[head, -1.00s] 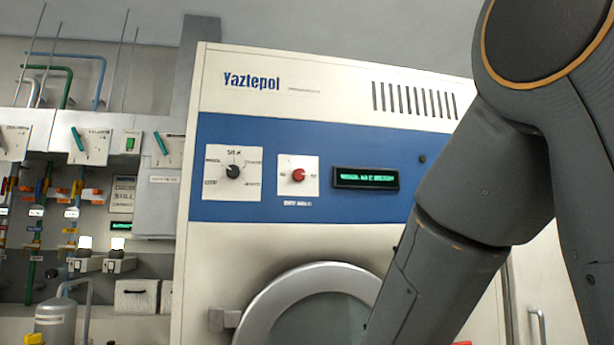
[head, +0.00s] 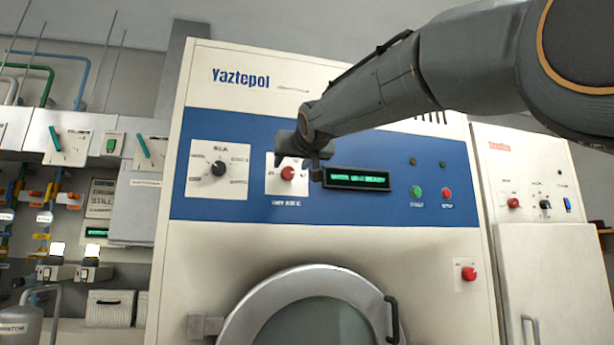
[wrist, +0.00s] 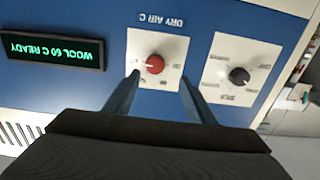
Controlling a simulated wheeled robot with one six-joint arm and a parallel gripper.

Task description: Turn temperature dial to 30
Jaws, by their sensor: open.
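The temperature dial is a red knob (head: 288,173) on a white plate labelled for dry air, on the machine's blue panel. In the upside-down wrist view the red knob (wrist: 155,64) lies just beyond my fingertips. A small pale mark shows on its left side in that view; the scale figures are too small to read surely. My gripper (head: 302,165) is open in front of the plate, with its fingers (wrist: 160,77) spread to either side below the knob and empty. I cannot tell whether a finger touches the plate.
A black selector knob (head: 218,168) sits left of the dial. A green-lit display (head: 358,179) to its right reads WOOL 60 C READY in the wrist view. Green (head: 416,191) and red (head: 447,194) buttons are further right. The round door (head: 312,300) is below.

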